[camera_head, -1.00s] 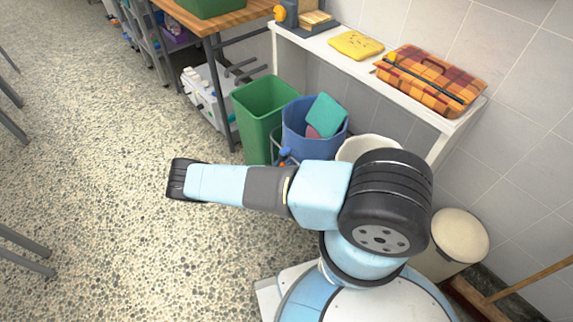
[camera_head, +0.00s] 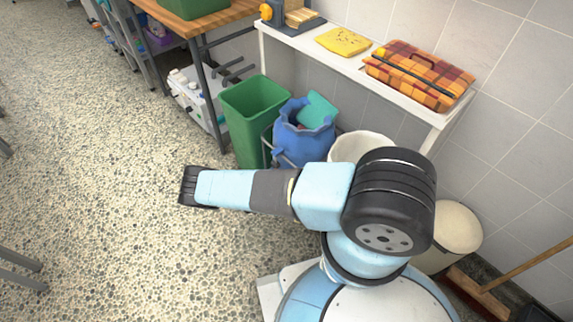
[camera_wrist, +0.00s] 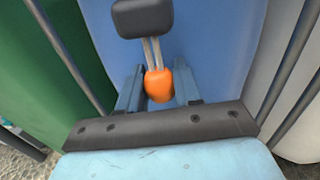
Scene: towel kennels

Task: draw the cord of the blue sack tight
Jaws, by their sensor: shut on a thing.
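The blue sack (camera_head: 303,137) stands in a frame beside the green bin in the head view. Its rim is gathered into folds, and a teal cloth (camera_head: 317,108) shows in its mouth. In the wrist view the sack's blue side (camera_wrist: 215,45) fills the background. A pale double cord (camera_wrist: 151,52) runs from a black block (camera_wrist: 143,18) down to an orange bead (camera_wrist: 159,86). My gripper (camera_wrist: 158,88) is shut on the orange bead, one finger on each side.
A green bin (camera_head: 243,135) stands left of the sack and a white sack (camera_head: 350,150) right of it. Open speckled floor lies to the left.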

